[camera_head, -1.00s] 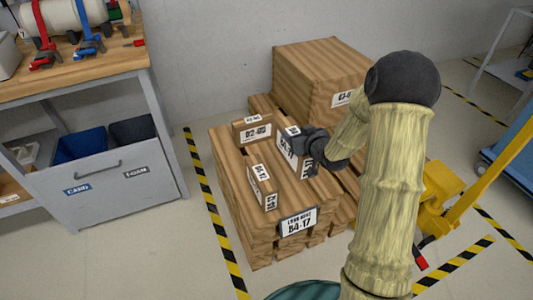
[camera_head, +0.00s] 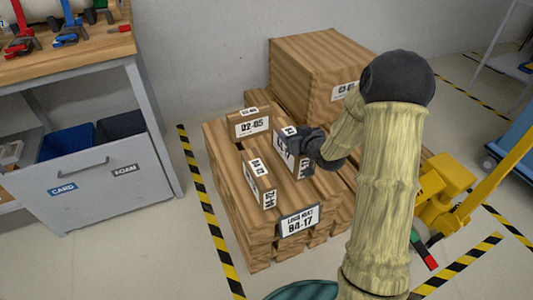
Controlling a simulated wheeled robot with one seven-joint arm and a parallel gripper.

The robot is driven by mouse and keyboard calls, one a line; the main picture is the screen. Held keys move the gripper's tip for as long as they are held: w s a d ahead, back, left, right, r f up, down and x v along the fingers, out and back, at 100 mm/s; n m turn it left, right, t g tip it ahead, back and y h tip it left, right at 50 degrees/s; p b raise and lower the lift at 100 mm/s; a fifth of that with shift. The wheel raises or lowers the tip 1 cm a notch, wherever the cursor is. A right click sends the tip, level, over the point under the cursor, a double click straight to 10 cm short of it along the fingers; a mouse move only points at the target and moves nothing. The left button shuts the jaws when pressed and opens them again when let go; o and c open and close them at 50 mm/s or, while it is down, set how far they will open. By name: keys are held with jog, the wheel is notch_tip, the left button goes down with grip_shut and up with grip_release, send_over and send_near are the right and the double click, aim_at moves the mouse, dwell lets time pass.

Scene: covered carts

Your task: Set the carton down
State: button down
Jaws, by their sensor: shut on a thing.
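My gripper (camera_head: 309,146) is shut on a small carton (camera_head: 285,153) with white labels on its top and front. One label ends in 17, and the gripper covers the carton's right side. The carton is at the wooden pallet stack (camera_head: 230,190), between and to the right of two other labelled cartons. I cannot tell whether its bottom touches the boards. A sign (camera_head: 299,220) on the stack's front reads B4-17.
A carton marked D2-05 (camera_head: 248,123) stands behind left, and another small carton (camera_head: 259,181) stands in front left. A large box (camera_head: 310,75) is behind. A workbench (camera_head: 90,65) is at left, a yellow pallet jack (camera_head: 445,185) at right. Striped tape (camera_head: 205,205) marks the floor.

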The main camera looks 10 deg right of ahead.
jog(key=shift+f+b, duration=1.25)
jog(key=shift+f, duration=1.8)
jog(key=shift+f+b, duration=0.75)
jog(key=shift+f, duration=1.15)
jog(key=shift+f, duration=0.1)
jog(key=c, duration=0.6)
grip_release()
jog(key=shift+f, duration=0.1)
